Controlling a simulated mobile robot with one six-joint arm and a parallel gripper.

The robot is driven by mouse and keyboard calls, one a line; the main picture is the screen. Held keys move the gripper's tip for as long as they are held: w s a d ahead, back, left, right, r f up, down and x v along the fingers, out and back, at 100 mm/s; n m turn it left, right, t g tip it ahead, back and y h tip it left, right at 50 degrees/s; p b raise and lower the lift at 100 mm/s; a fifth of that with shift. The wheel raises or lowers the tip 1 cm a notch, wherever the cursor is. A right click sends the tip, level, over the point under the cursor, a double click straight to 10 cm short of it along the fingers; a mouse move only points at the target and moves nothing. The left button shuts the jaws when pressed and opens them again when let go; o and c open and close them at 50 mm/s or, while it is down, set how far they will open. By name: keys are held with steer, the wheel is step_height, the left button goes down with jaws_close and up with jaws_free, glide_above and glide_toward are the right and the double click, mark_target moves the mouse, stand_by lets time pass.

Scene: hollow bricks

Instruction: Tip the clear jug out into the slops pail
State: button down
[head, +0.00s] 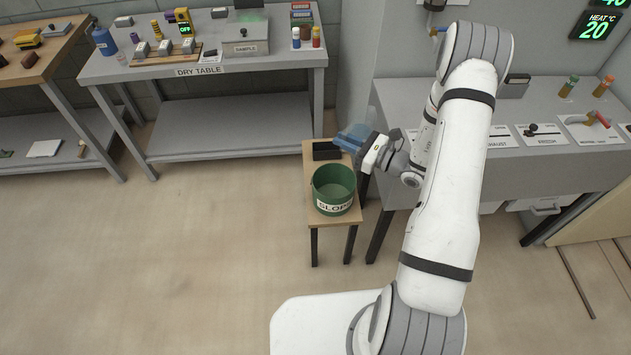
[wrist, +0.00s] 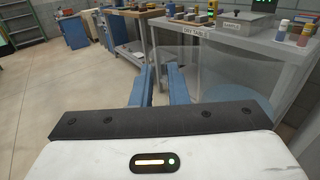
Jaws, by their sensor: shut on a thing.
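The clear jug (head: 351,136) is a see-through bluish shape at my gripper (head: 357,140), in the head view above the far side of the small stool. My gripper is shut on it. In the wrist view, my gripper's two blue fingers (wrist: 160,88) show, with the jug's faint clear wall (wrist: 218,82) around and to the right of them. The green slops pail (head: 333,200) stands upright on the stool, just nearer than the jug.
A black open box (head: 326,150) sits behind the pail on the wooden stool (head: 313,218). The dry table (head: 250,60) stands at the back with a sample box and bottles. A grey bench (head: 480,145) is on the right. The floor at left is clear.

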steer(key=w+a+f+b, duration=0.2)
steer(key=a+f+b, duration=0.2)
steer(key=f+b, duration=1)
steer(key=w+a+f+b, duration=0.3)
steer(key=f+b, duration=0.5)
steer(key=b, duration=1.2)
step_height(320, 180, up, 6)
steer(key=a+m+t+p, duration=0.1)
steer(key=m+t+p, duration=0.2)
steer(key=m+p, duration=0.7)
steer(key=w+d+f+m+t+h+p, duration=0.1)
steer(key=w+d+m+p, duration=0.3)
steer(key=m, duration=0.8)
steer(key=shift+w+d+f+t+h+p, duration=0.15)
steer(key=shift+w+d+t+h+p, duration=0.4)
steer(key=shift+d, duration=0.6)
steer(key=shift+s, duration=0.2)
stand_by(0.4)
